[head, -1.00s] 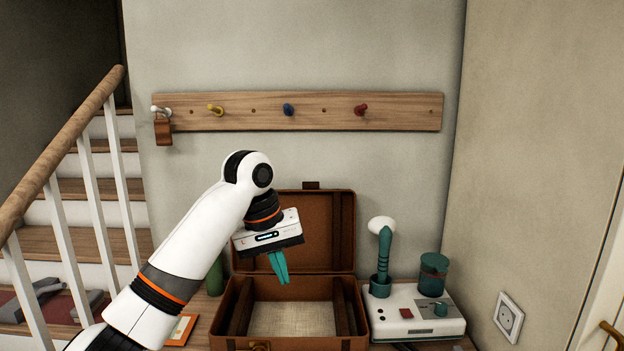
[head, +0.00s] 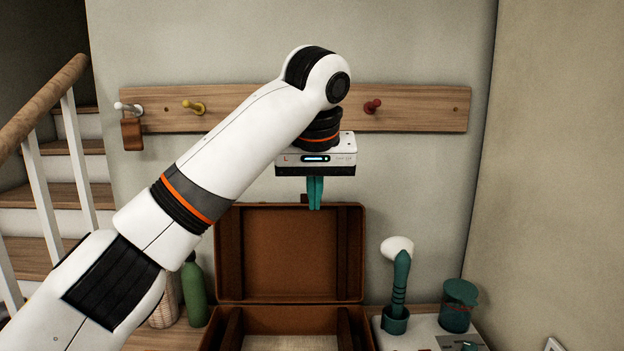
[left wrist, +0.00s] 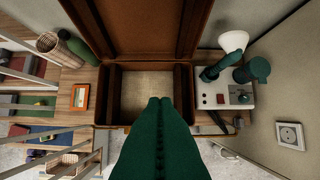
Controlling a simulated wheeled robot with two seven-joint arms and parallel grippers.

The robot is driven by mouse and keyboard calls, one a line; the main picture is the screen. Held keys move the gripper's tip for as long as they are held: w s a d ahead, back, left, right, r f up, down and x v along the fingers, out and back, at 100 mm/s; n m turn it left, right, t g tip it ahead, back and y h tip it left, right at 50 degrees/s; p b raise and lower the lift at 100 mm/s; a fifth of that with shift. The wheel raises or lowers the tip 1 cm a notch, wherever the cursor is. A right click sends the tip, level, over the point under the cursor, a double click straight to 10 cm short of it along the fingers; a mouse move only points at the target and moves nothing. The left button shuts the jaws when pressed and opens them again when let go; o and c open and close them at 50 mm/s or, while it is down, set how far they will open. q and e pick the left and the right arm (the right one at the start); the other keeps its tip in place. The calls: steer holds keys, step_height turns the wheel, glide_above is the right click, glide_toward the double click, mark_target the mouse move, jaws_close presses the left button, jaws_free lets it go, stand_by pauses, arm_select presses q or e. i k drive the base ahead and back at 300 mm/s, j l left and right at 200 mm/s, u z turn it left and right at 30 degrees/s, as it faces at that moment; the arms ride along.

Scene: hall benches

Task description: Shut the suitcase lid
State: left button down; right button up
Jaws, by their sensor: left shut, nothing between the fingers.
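A brown suitcase stands open on the bench; its base (head: 234,332) is cut off at the bottom of the head view. Its lid (head: 290,255) stands upright at the back, near the wall. The left wrist view shows the suitcase base (left wrist: 110,95) from above, with its pale lining bare, and the lid (left wrist: 140,30) behind it. My left gripper (head: 315,207) is shut and empty, pointing down at about the height of the lid's top edge. Its green fingers (left wrist: 160,130) also show in the left wrist view. My right gripper is not in view.
A white device (head: 420,332) with a green-handled brush (head: 401,275) and a lidded jar (head: 457,305) stands to the right. A green bottle (head: 195,293) stands left of the suitcase. A peg rail (head: 430,108) runs along the wall behind.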

mark_target(264, 252)
steer(key=i, duration=0.9)
